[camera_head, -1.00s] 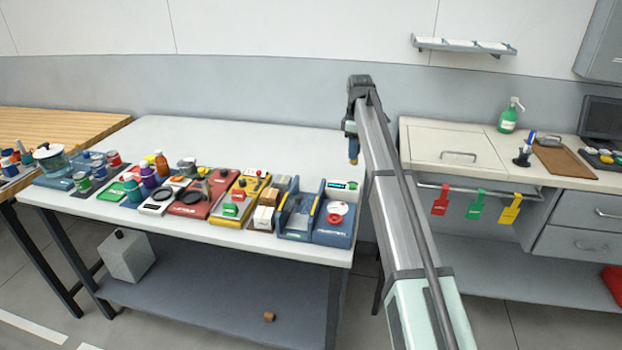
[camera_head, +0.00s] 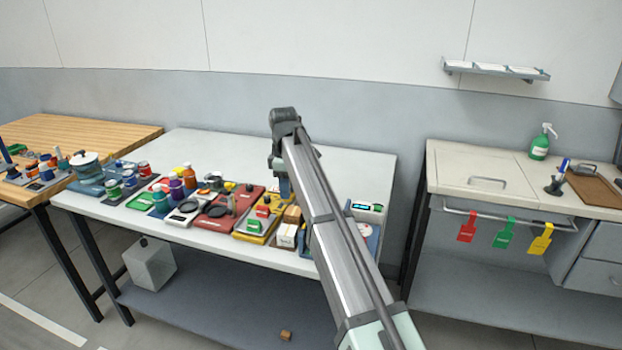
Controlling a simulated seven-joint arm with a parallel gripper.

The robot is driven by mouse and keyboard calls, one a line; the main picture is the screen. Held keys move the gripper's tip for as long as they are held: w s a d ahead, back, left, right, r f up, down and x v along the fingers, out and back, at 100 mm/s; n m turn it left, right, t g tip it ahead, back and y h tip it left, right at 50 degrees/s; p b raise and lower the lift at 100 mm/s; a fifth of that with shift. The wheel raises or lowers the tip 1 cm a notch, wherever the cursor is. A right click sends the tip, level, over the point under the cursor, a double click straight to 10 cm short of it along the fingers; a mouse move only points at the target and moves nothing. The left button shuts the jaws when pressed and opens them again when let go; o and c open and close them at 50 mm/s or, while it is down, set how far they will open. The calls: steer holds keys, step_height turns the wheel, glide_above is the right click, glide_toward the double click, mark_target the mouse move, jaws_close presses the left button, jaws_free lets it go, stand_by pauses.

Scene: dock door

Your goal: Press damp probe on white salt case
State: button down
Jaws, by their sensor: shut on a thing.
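My gripper (camera_head: 279,165) hangs from the end of my arm over the back edge of the row of goods on the white table. It is shut on a small blue item, likely the damp probe (camera_head: 284,187), whose lower end is hard to make out against the goods behind. A small white block (camera_head: 287,236), likely the white salt case, stands near the table's front edge, below and in front of my gripper in the picture. A tan block (camera_head: 292,214) is just behind it. My gripper looks apart from both.
A meter with a lit display (camera_head: 367,208) stands right of my arm, partly hidden by it. Red (camera_head: 215,215) and yellow (camera_head: 255,228) trays with small items lie left of the blocks. The white table's back (camera_head: 215,150) is clear.

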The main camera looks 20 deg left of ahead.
steer(key=shift+s+d+f+m, duration=0.15)
steer(key=shift+s+m, duration=0.4)
steer(key=shift+m, duration=0.05)
steer(key=shift+s+d+f+m, duration=0.1)
steer(key=shift+s+d+m, duration=0.1)
steer(key=shift+s+m, duration=0.35)
steer(key=shift+s+d+f+m, duration=0.15)
steer(key=shift+s+m, duration=0.35)
steer(key=shift+m, duration=0.15)
glide_above(288, 230)
steer(key=shift+a+f, duration=0.1)
steer(key=shift+f, duration=2.85)
steer(key=shift+f, duration=0.6)
steer(key=shift+r, duration=0.1)
step_height(288, 230, up, 7)
stand_by(1.2)
